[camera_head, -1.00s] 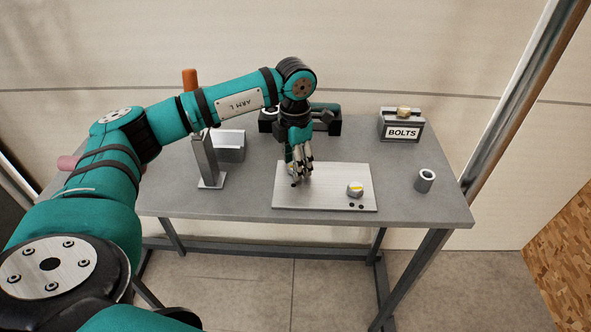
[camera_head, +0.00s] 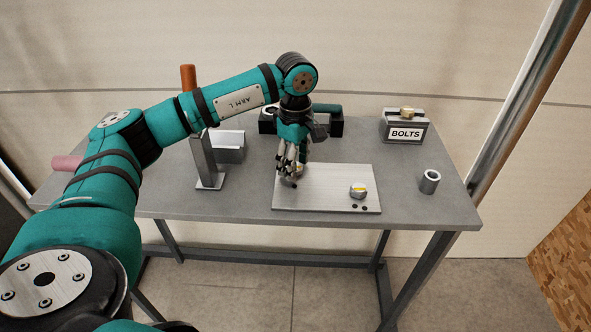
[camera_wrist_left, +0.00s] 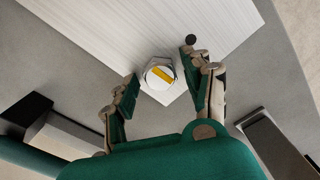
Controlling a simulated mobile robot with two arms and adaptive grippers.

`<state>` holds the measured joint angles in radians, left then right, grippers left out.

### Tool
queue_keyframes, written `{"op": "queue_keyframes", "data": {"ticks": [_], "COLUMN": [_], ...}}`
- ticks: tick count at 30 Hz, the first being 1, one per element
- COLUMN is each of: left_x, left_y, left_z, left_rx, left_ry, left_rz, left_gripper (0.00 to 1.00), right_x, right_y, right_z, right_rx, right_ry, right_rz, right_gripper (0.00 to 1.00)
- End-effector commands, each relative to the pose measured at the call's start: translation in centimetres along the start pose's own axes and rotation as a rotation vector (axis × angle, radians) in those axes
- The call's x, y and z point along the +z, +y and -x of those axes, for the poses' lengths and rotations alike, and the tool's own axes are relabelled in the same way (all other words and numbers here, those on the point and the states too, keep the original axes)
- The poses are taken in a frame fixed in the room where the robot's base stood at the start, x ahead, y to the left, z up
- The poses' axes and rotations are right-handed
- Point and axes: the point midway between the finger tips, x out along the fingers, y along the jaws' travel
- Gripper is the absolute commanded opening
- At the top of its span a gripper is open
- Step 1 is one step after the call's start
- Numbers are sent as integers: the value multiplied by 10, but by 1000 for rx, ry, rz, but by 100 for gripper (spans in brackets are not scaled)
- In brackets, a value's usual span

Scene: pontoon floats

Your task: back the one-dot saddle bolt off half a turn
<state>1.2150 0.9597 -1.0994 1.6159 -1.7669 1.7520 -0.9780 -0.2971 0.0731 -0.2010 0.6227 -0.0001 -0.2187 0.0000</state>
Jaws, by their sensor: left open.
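A silver plate (camera_head: 325,200) lies on the table. In the left wrist view a hex-headed bolt (camera_wrist_left: 159,74) with a yellow stripe sits on it, a single dark dot (camera_wrist_left: 190,39) beside it; this is the one-dot bolt. My left gripper (camera_head: 288,172) is over the plate's left part, mostly hiding this bolt in the head view. In the wrist view the left gripper (camera_wrist_left: 162,70) is open, with fingers on either side of the bolt; contact cannot be told. A second yellow-striped bolt (camera_head: 358,191) with two dots stands at the plate's right. My right gripper is out of view.
A grey upright post (camera_head: 206,163) and an open grey tray (camera_head: 230,147) stand left of the plate. A box labelled BOLTS (camera_head: 404,130) is at the back right, a hollow grey cylinder (camera_head: 429,182) at the right. A black holder (camera_head: 335,127) is behind my gripper.

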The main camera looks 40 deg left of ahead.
Motion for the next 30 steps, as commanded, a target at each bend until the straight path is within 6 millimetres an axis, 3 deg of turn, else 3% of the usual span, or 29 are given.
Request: {"op": "queue_keyframes", "data": {"ticks": [15, 24, 30], "left_x": [0, 0, 0], "left_y": [0, 0, 0], "left_z": [-1, 0, 0], "left_rx": [1, 0, 0], "left_ry": [0, 0, 0], "left_rz": [-884, -953, -951], "left_gripper": [50, 50, 24], "right_x": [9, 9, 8], "right_y": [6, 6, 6], "right_z": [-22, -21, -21], "right_rx": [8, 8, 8], "right_ry": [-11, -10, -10], "right_rz": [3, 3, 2], "right_gripper": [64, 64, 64]}}
